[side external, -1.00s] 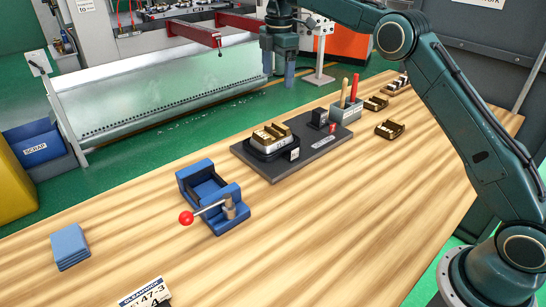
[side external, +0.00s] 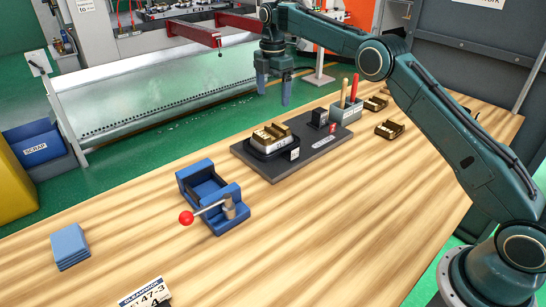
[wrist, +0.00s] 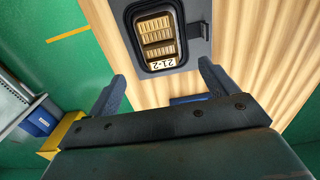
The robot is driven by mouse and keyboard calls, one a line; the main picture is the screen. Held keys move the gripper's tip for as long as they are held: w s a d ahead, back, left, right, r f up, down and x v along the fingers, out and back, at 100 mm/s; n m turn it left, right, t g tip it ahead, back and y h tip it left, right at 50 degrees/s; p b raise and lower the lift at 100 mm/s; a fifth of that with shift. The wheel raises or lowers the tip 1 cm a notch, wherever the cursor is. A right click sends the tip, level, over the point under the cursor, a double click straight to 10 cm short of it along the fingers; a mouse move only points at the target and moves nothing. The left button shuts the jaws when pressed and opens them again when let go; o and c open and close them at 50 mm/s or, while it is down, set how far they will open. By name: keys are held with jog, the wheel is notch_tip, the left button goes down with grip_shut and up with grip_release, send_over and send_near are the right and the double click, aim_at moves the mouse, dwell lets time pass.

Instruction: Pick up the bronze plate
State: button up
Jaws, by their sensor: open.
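A bronze, ribbed plate (side external: 272,134) sits on a pale base in a black holder (side external: 262,148) on the dark grey board. In the wrist view the bronze plate (wrist: 157,36) lies in its black frame, with a white "21-2" label beside it. My gripper (side external: 273,97) is open and empty, above and behind the holder in the side view. In the wrist view my gripper's fingers (wrist: 162,80) are spread wide, and the plate lies ahead of them, not between them. Two more bronze pieces (side external: 376,103) (side external: 390,130) lie on the table to the right.
A blue vise (side external: 208,195) with a red-knobbed lever stands nearer. Blue pads (side external: 70,247) lie at left.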

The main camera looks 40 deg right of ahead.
send_over(272, 134)
jog(key=shift+w+d+f, duration=0.1)
jog(key=shift+d+f, duration=0.05)
jog(key=shift+f, duration=1.5)
jog(key=shift+w+d+f, duration=0.1)
jog(key=shift+d+f, duration=0.05)
jog(key=shift+f, duration=1.45)
jog(key=shift+w+a+f, duration=0.1)
jog(key=shift+f, duration=2.5)
jog(key=shift+r, duration=0.1)
jog(key=c, duration=1.3)
